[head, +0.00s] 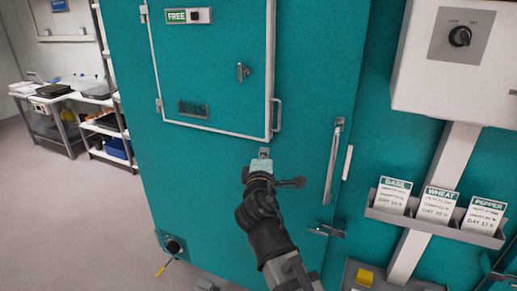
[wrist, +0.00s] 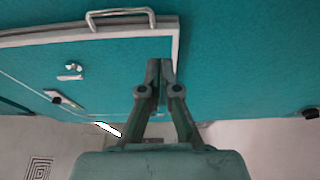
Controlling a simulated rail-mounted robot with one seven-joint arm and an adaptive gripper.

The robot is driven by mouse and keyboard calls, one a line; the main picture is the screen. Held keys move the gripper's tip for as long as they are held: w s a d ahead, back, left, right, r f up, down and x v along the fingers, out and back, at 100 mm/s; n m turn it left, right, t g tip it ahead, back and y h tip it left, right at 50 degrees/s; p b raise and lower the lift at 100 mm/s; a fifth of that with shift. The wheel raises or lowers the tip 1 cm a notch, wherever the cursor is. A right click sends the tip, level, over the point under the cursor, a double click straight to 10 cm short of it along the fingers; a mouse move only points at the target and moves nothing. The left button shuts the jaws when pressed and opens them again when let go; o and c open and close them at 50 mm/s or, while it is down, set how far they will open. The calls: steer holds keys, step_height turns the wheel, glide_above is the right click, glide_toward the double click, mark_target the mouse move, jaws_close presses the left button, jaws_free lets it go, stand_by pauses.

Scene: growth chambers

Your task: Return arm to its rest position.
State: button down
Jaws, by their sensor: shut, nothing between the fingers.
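My gripper (head: 264,153) is shut and empty, with its fingers together in the wrist view (wrist: 160,65). In the head view my black and grey arm reaches up from the lower right. My gripper appears in front of the teal chamber front (head: 318,60), just below the lower right part of a small framed hatch (head: 215,65). Whether the fingertips touch the chamber cannot be told. The hatch looks closed and has a label reading FREE (head: 177,16).
The hatch handle (head: 277,115) is close to my gripper, and it shows in the wrist view (wrist: 121,12). A long door handle (head: 333,160) stands to the right. A card rack (head: 434,222) and a white switch box (head: 455,60) are farther right. Open floor (head: 70,210) lies left.

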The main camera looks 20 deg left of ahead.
steer(key=s+d+f+m+g+h, duration=0.2)
steer(key=d+f+m+g, duration=0.35)
steer(key=f, duration=0.95)
steer(key=s+d+f+m+g+h, duration=0.1)
steer(key=d+f+m+g+h, duration=0.15)
steer(key=d+f, duration=0.95)
steer(key=s+d+f+m+g+h, duration=0.25)
steer(key=f+m+g, duration=0.25)
steer(key=f, duration=1.4)
steer(key=s+d+f+m+g, duration=0.45)
steer(key=s+d+f, duration=0.7)
steer(key=f, duration=0.35)
steer(key=s+d+f+m+g, duration=0.1)
steer(key=s+d+f+g, duration=0.1)
steer(key=s, duration=0.4)
steer(key=s+d+f+m+g+y, duration=0.1)
steer(key=s+d+f+g, duration=0.1)
steer(key=s+d+f, duration=0.3)
steer(key=s+d+f+m+g, duration=0.2)
steer(key=s+d+f, duration=0.2)
steer(key=s, duration=0.5)
steer(key=shift+s, duration=0.15)
steer(key=shift+d+g, duration=0.1)
steer(key=shift+g, duration=0.15)
